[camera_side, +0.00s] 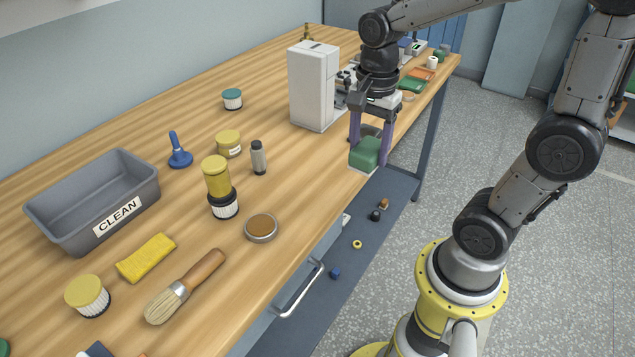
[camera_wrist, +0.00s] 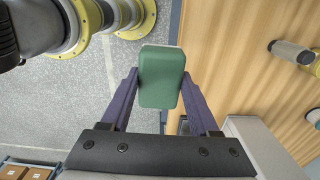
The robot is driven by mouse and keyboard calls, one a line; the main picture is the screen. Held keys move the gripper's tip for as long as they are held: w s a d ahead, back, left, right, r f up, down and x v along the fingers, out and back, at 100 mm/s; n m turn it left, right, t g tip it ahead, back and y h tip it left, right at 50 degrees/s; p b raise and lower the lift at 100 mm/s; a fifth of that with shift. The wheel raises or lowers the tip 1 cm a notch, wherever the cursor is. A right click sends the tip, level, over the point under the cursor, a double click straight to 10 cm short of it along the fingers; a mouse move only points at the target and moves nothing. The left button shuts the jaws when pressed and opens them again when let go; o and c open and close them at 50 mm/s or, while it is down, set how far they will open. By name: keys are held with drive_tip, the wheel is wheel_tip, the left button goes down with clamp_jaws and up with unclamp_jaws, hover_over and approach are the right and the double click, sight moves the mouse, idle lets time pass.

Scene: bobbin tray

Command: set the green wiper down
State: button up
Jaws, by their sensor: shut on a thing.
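The green wiper (camera_side: 365,153) is a rounded green block with a pale underside. My gripper (camera_side: 370,143), with purple fingers, is shut on it and points down. In the side view the wiper hangs at the front edge of the wooden bench (camera_side: 290,235); the gap beneath it is hard to judge. In the wrist view the wiper (camera_wrist: 161,80) sits between the fingertips (camera_wrist: 160,88), seen against the floor and the bench edge. The side view partly hides the wiper's top behind the fingers.
A white machine (camera_side: 313,85) stands left of my gripper. The grey CLEAN bin (camera_side: 70,225), a brush (camera_side: 185,287), a yellow cloth (camera_side: 146,258), a round tin (camera_side: 262,228) and several jars lie nearer the camera. Floor lies beyond the bench edge.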

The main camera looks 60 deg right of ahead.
drive_tip(key=shift+s+a+r, duration=0.15)
drive_tip(key=shift+s+a, duration=0.1)
drive_tip(key=shift+s, duration=0.2)
drive_tip(key=shift+s+a+r, duration=0.1)
drive_tip(key=shift+s+a, duration=0.1)
drive_tip(key=shift+s, duration=0.2)
drive_tip(key=shift+w+r, duration=0.1)
drive_tip(key=shift+w, duration=0.2)
drive_tip(key=w+d+f, duration=0.1)
drive_tip(key=w+f, duration=0.3)
drive_tip(key=w, duration=0.4)
hover_over(318, 184)
wheel_tip(318, 184, down, 5)
drive_tip(key=shift+f, duration=1.85)
drive_tip(key=shift+f, duration=0.15)
drive_tip(key=o, duration=1.4)
drive_tip(key=shift+o, duration=0.2)
